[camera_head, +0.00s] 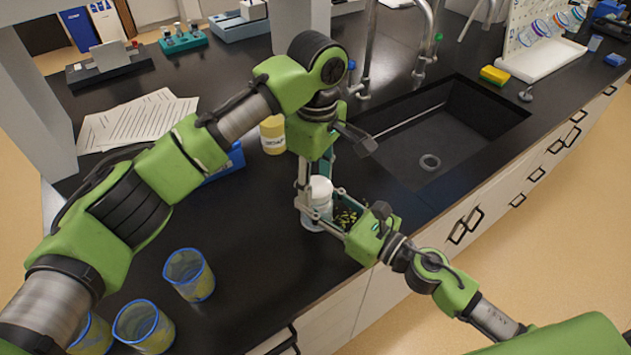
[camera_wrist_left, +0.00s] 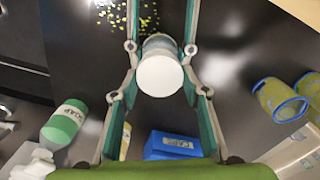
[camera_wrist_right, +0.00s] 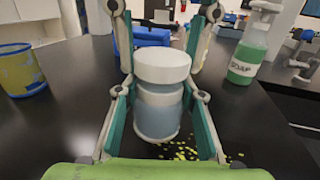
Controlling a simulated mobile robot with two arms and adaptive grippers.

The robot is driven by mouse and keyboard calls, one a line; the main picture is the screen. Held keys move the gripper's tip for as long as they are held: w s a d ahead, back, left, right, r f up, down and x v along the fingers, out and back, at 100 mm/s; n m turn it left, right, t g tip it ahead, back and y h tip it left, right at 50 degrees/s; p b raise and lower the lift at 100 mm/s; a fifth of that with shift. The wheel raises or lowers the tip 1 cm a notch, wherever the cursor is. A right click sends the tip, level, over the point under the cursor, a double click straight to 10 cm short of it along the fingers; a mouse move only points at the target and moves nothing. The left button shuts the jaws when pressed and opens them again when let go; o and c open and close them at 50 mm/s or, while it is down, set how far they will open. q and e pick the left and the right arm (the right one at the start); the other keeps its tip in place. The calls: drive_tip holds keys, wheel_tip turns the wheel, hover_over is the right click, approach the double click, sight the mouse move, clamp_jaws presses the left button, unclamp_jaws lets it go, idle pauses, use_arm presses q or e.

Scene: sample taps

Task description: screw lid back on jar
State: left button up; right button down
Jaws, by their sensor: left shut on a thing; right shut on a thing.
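A clear jar (camera_wrist_right: 158,112) stands upright on the black counter near its front edge, with a white lid (camera_wrist_right: 162,66) level on its top. The lid (camera_head: 319,188) and jar (camera_head: 314,217) also show in the head view. My left gripper (camera_head: 318,184) comes down from above and is shut on the lid; the left wrist view looks down on the lid (camera_wrist_left: 160,76) between its fingers. My right gripper (camera_head: 318,213) reaches in from the right, low down, and is shut on the jar body. The thread is hidden under the lid.
Yellow bits (camera_wrist_right: 178,154) lie scattered beside the jar. A green soap bottle (camera_wrist_right: 247,52), a yellow bottle (camera_head: 272,135) and a blue box (camera_wrist_left: 173,145) stand close by. Blue-rimmed beakers (camera_head: 189,275) stand at front left. The sink (camera_head: 440,135) is to the right.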

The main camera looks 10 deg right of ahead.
use_arm(q)
drive_tip(key=shift+f, duration=0.5)
idle(0.7)
drive_tip(key=shift+a+f, duration=0.15)
drive_tip(key=shift+f, duration=0.35)
use_arm(e)
drive_tip(key=shift+s+a+r, duration=0.15)
drive_tip(key=shift+r, duration=0.05)
use_arm(q)
drive_tip(key=o, duration=0.5)
drive_tip(key=shift+r, duration=0.1)
wheel_tip(320, 180, up, 3)
drive_tip(key=shift+w+r, duration=0.1)
drive_tip(key=shift+r, duration=0.1)
use_arm(e)
drive_tip(key=shift+w+f, duration=0.1)
drive_tip(key=shift+w, duration=0.1)
use_arm(q)
drive_tip(key=shift+r, duration=0.45)
use_arm(e)
drive_tip(key=shift+s, duration=0.1)
use_arm(q)
drive_tip(key=c, duration=1.1)
